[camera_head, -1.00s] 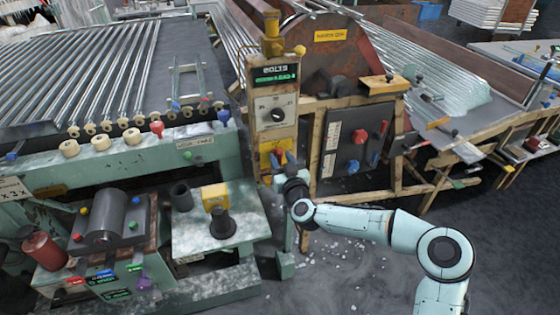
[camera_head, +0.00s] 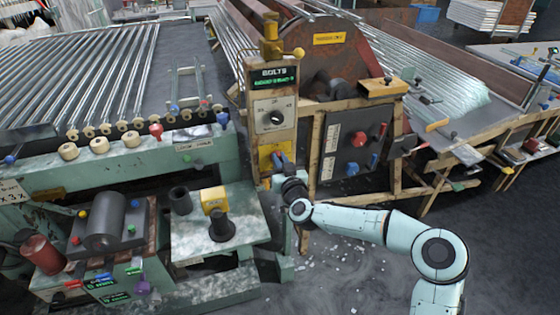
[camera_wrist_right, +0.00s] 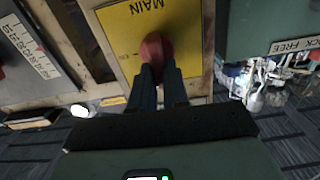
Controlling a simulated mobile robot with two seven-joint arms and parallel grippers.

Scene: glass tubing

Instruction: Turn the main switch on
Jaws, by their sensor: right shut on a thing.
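The main switch is a red knob (camera_wrist_right: 156,48) on a yellow plate marked MAIN (camera_wrist_right: 125,45), which appears upside down in the right wrist view. In the head view the yellow plate (camera_head: 266,150) is low on the beige control column (camera_head: 273,98). My right gripper (camera_wrist_right: 158,72) is shut on the red knob, with its two dark blue fingers on either side of it. In the head view the right gripper (camera_head: 279,160) is at the front of the plate and hides most of the knob. My left gripper is not in view.
A dark panel with red and blue handles (camera_head: 354,140) stands right of the column in a wooden frame. A green bench (camera_head: 215,240) with a black cylinder and a yellow block is at the lower left. The floor (camera_head: 350,265) in front is scattered with white bits.

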